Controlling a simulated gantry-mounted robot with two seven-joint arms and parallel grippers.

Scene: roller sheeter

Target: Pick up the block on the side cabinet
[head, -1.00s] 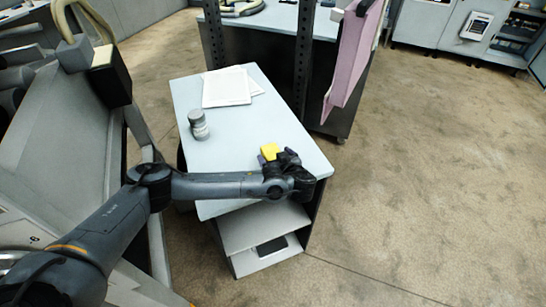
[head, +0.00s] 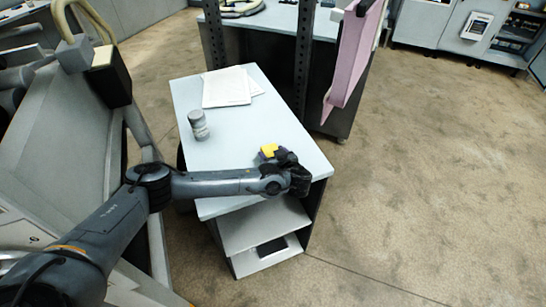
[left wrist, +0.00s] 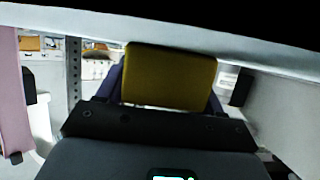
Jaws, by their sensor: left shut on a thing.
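The yellow block (head: 268,150) is at the near right part of the side cabinet's light top (head: 235,150). My left gripper (head: 274,156) reaches over the cabinet from the left and is shut on the block. In the left wrist view the yellow block (left wrist: 170,77) fills the space between the fingers, which show bluish-purple on either side. The arm partly hides the block in the head view. I cannot tell whether the block touches the cabinet top. My right gripper does not show.
A grey jar (head: 198,125) and white papers (head: 228,87) lie farther back on the cabinet top. A pink sheet (head: 352,60) hangs on the rack behind. A dark flat item (head: 271,248) rests on the lower shelf. The floor at the right is clear.

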